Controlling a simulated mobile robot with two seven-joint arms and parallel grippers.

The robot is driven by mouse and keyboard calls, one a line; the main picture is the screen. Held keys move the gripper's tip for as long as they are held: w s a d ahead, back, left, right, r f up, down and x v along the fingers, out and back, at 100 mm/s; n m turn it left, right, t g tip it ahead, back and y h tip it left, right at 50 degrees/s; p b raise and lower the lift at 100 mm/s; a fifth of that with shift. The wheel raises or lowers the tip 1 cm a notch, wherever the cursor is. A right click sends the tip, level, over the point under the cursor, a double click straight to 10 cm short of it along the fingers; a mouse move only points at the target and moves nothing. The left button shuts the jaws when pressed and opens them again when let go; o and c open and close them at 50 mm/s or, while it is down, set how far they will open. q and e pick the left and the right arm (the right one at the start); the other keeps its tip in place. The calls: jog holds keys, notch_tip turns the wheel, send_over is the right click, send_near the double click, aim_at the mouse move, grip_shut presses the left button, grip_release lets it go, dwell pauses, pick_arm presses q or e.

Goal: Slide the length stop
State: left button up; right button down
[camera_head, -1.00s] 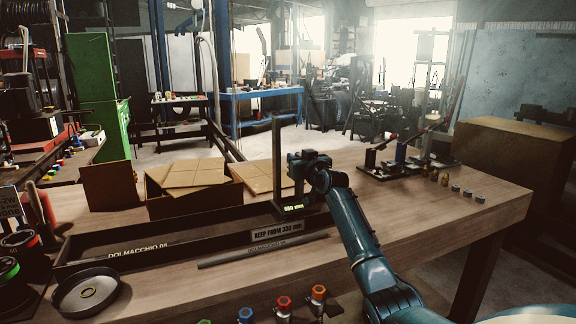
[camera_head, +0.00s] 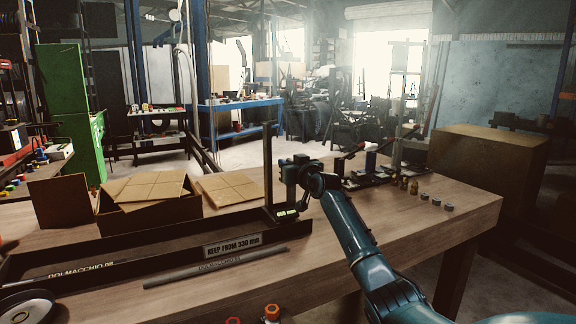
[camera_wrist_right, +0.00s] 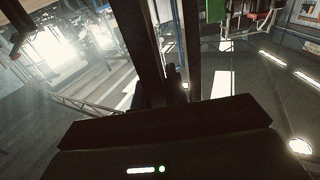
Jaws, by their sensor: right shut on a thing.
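The length stop is a dark upright post (camera_head: 267,165) on a low foot with a small lit yellow-green readout (camera_head: 287,213). It stands upright at the right part of the long dark rail (camera_head: 150,248) on the workbench. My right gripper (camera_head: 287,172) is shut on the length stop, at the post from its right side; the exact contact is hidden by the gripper. In the right wrist view, dark upright bars and a dark block with a small lit strip fill the middle and bottom; which parts are the stop is unclear. My left gripper is not in view.
A "KEEP FROM 330 mm" label (camera_head: 232,246) is on the rail's front. A grey hose length (camera_head: 215,267) lies before it. A lever tool (camera_head: 370,165) and several small fittings (camera_head: 423,196) lie to the right.

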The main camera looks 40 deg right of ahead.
jog(key=c, duration=1.4)
grip_release()
jog(key=b+v, duration=0.1)
jog(key=v, duration=1.2)
jog(key=shift+s, duration=0.1)
